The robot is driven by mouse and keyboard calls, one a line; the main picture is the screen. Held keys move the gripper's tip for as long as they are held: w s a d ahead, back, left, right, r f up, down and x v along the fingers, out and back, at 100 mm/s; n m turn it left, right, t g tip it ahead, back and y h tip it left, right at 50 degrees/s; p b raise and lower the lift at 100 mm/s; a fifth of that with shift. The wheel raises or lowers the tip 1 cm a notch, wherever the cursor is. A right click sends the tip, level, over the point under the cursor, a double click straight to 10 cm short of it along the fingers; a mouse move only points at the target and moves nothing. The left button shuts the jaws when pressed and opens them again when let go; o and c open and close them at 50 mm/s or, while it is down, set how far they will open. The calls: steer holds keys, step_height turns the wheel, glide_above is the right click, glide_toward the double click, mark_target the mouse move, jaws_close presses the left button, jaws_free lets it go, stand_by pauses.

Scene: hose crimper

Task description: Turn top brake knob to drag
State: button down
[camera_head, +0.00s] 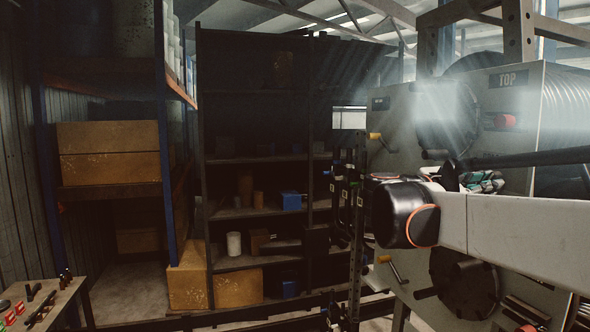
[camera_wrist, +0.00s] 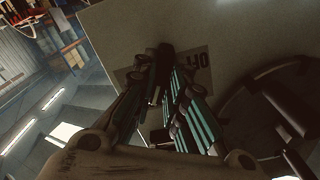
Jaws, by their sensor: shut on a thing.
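In the wrist view my gripper (camera_wrist: 170,82), with teal pads on its fingers, reaches to a pale panel (camera_wrist: 225,50). Its fingertips are shut on a dark brake knob (camera_wrist: 165,54), which they partly cover. A label (camera_wrist: 197,62) next to the knob shows upside down and seems to read OFF; the rest of the lettering is hidden. I cannot tell the knob's exact setting. In the head view a TOP label (camera_head: 507,79) is on the machine at right, and my gripper (camera_head: 482,182) shows partly behind my pale arm.
A red knob (camera_head: 505,121) sits below the TOP label. A dark round hub (camera_head: 447,115) and a yellow-handled crank (camera_head: 375,136) are on the machine's face. Dark shelves (camera_head: 260,160) stand behind, and a bench (camera_head: 45,305) with tools is at lower left.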

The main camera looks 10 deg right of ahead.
steer(key=n+b, duration=0.1)
steer(key=n, duration=0.4)
steer(key=n+b, duration=0.2)
steer(key=n, duration=0.4)
steer(key=shift+s+a+r+n, duration=0.1)
steer(key=shift+s+r+n, duration=0.05)
steer(key=shift+n, duration=0.15)
stand_by(0.4)
steer(key=c, duration=1.8)
jaws_free()
steer(key=shift+o, duration=1)
steer(key=shift+w, duration=0.2)
steer(key=shift+s+a, duration=0.1)
steer(key=shift+s, duration=0.05)
